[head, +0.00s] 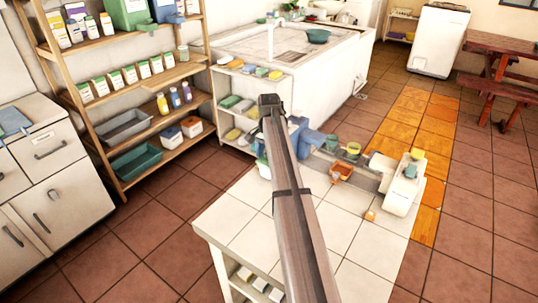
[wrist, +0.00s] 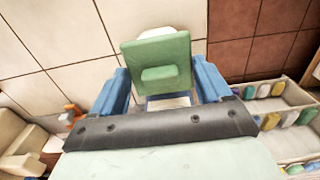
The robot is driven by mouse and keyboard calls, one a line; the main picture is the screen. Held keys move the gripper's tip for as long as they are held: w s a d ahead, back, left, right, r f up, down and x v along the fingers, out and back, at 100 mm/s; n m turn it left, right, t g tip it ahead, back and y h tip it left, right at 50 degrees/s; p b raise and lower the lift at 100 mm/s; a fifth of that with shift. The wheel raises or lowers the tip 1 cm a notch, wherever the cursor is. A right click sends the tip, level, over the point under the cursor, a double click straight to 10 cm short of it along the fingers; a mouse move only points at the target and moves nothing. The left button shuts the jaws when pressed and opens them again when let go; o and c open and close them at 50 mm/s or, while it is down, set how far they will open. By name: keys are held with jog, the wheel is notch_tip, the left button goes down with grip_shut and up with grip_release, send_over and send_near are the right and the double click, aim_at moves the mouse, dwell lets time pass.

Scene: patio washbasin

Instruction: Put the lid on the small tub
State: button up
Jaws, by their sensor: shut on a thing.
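My gripper (wrist: 161,88) has blue fingers and is shut on a green, roughly square lid (wrist: 157,52) with a small raised handle. The lid sits between the fingers at the upper middle of the wrist view. A white rounded shape (wrist: 172,32) shows just beyond the lid; it may be the small tub, but the lid covers most of it. In the head view my gripper (head: 306,138) is over the far left part of the tiled counter, partly behind my arm. A white and green thing (head: 263,167) shows just left of it there. I cannot tell whether lid and tub touch.
The white-tiled counter (head: 245,222) has clear room in front. A wooden shelf (head: 150,87) is at left, and a white basin unit (head: 330,75) is behind.

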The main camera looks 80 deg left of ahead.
dwell(0.4)
jog(key=o, duration=1)
jog(key=shift+c, duration=0.2)
jog(key=shift+r, duration=0.1)
jog(key=shift+r, duration=3.4)
jog(key=shift+c, duration=0.4)
grip_shut()
jog(key=shift+f, duration=2.25)
jog(key=shift+r, duration=0.15)
